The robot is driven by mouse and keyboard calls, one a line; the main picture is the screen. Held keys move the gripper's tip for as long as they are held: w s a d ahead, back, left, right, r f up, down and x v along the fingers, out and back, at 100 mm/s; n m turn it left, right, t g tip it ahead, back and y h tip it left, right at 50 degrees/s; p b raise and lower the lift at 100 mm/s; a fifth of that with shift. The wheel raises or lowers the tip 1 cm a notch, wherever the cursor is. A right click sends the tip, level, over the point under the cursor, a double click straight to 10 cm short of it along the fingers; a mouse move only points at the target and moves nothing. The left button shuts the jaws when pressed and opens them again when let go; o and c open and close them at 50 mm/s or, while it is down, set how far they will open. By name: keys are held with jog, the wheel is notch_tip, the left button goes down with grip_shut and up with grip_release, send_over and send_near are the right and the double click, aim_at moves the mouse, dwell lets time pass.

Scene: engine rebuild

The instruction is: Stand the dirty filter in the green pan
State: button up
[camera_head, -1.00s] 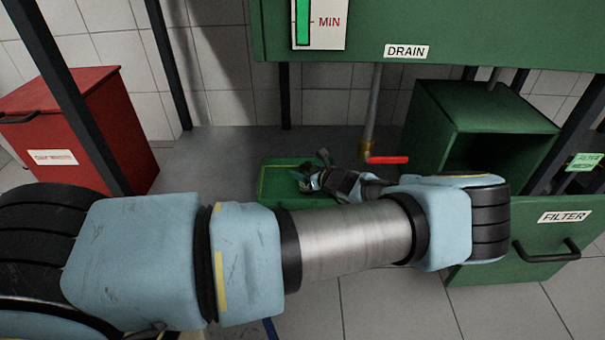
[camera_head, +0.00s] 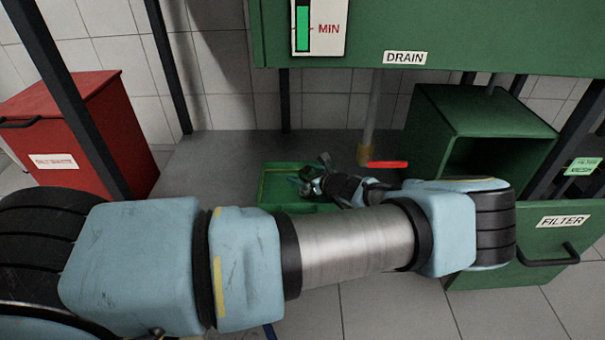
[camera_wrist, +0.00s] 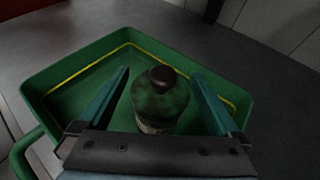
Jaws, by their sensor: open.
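The green pan (camera_wrist: 75,93) fills much of the wrist view, with a yellow line around its inside. It also shows in the head view (camera_head: 277,172), partly hidden by my arm. The dirty filter (camera_wrist: 160,103), a dark green stained cylinder with a dark knob on top, stands upright inside the pan. My gripper (camera_wrist: 165,95) is open, with one teal finger on each side of the filter and gaps visible between. In the head view my gripper (camera_head: 306,182) is over the pan. The filter's base is hidden behind the gripper body.
A red-handled drain valve (camera_head: 387,164) hangs just right of the pan. A green filter housing (camera_head: 490,120) stands open at the right, its door marked FILTER (camera_head: 565,235) swung out. A red waste bin (camera_head: 70,130) stands at the left. Floor left of the pan is clear.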

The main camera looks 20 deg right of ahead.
jog(key=p+v, duration=0.3)
jog(key=v, duration=0.8)
jog(key=shift+d+r, duration=0.1)
